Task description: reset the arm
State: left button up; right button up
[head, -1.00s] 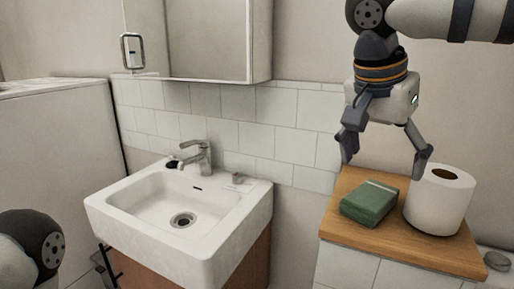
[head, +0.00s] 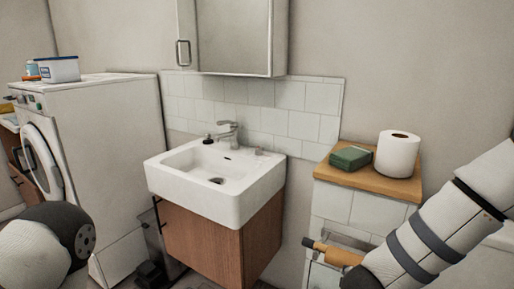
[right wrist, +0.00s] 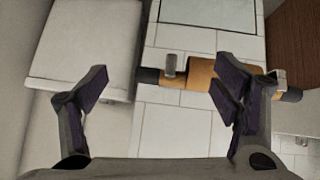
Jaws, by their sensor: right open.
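My right arm (head: 440,240) comes in from the right edge of the head view, low in front of the tiled ledge unit. Its gripper is outside the head view. In the right wrist view my right gripper (right wrist: 165,88) is open, with its two fingers wide apart and nothing between them. The right finger overlaps the toilet-paper holder's brown roll (right wrist: 202,73) in the picture; I cannot tell if they touch. In the head view only a rounded part of my left arm (head: 45,245) shows at the lower left. The left gripper is not in view.
A green package (head: 350,158) and a white toilet roll (head: 397,154) stand on the wooden ledge (head: 388,185). The holder with its brown roll (head: 340,256) is below. A white sink (head: 215,180) and a washing machine (head: 100,150) stand left. Free air lies above the ledge.

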jog(key=s+a+f+n+g+y, duration=0.2)
jog(key=s+f, duration=0.6)
jog(key=s, duration=0.3)
jog(key=s+a+f+n+g+y, duration=0.1)
jog(key=s+f+n+g+y, duration=0.15)
jog(key=s+f, duration=0.6)
jog(key=s+n+g+y, duration=0.1)
jog(key=s+g, duration=0.3)
jog(key=s, duration=1.3)
jog(key=shift+s+r, duration=0.15)
jog(key=shift+r, duration=0.1)
jog(key=shift+y, duration=0.25)
